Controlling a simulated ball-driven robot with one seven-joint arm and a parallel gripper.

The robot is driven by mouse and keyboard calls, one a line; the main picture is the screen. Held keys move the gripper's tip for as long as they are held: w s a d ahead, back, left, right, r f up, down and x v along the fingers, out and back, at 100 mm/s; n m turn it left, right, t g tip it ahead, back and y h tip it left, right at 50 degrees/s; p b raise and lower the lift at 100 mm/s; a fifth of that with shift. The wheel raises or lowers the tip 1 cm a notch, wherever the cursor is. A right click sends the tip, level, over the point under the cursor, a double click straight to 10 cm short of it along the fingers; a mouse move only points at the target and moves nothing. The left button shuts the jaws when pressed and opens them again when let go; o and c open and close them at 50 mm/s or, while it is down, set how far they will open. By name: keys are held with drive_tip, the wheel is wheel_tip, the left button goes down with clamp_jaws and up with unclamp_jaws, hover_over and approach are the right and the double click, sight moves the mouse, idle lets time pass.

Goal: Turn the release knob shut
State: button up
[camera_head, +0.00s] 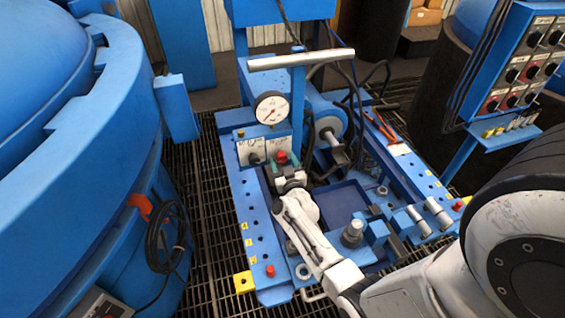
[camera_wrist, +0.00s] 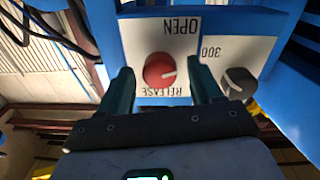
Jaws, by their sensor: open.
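The release knob (camera_wrist: 158,69) is red and round, on a white plate (camera_wrist: 188,40) lettered OPEN and RELEASE, which reads upside down in the wrist view. A pale pointer mark on the knob points towards the right of that picture. The knob also shows in the head view (camera_head: 281,157), just beyond my gripper (camera_head: 288,174). In the wrist view, my gripper (camera_wrist: 160,68) is open, with one dark green finger on each side of the knob. Gaps show between knob and fingers, so I see no grip; the depth of the fingertips relative to the knob is hard to tell.
A dark knob (camera_wrist: 238,82) on a neighbouring plate is close to the right finger. A pressure gauge (camera_head: 271,108) and a grey push handle (camera_head: 300,59) stand above the panel. A blue furnace (camera_head: 75,150) is at left and a switch box (camera_head: 520,62) at right.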

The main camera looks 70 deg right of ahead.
drive_tip(key=shift+w+d, duration=0.3)
drive_tip(key=shift+d, duration=0.1)
drive_tip(key=c, duration=1.1)
